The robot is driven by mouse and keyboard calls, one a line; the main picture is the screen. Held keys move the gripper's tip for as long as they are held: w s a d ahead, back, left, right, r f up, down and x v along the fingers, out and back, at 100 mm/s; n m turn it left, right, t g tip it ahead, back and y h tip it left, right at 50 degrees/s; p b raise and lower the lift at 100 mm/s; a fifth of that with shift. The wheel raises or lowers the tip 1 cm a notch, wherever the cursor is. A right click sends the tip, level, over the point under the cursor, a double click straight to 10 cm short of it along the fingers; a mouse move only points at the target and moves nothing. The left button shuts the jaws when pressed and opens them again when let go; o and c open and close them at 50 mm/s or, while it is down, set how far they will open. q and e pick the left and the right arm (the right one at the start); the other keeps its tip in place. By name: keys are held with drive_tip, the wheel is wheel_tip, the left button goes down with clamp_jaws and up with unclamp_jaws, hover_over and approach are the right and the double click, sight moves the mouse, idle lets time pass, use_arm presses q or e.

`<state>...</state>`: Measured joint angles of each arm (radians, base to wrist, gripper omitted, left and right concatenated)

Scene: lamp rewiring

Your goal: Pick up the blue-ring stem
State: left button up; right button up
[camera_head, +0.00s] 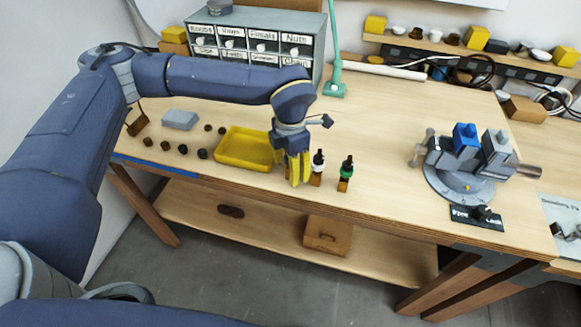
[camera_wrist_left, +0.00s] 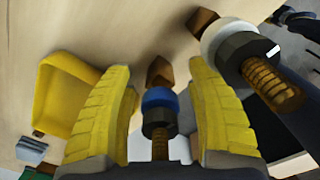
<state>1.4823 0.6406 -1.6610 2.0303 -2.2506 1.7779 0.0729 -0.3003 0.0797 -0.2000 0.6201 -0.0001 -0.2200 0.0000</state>
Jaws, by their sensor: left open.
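In the left wrist view the blue-ring stem (camera_wrist_left: 159,98) stands between the two yellow fingers of my left gripper (camera_wrist_left: 160,110), with a dark nut below the ring in the picture and a brown wooden block beyond it. Gaps show on both sides, so the fingers are apart from it. In the head view my left gripper (camera_head: 299,170) points down at the front of the bench and hides the blue ring. The white-ring stem (camera_head: 318,161) stands just right of the fingers and also shows in the left wrist view (camera_wrist_left: 228,40). My right gripper is out of view.
A green-ring stem (camera_head: 347,170) stands further right. A yellow tray (camera_head: 232,160) lies just left of my gripper, with several small dark parts beyond it. A vise (camera_head: 465,165) stands at the right. The bench between stems and vise is clear.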

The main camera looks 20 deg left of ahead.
use_arm(q)
clamp_jaws()
idle(0.4)
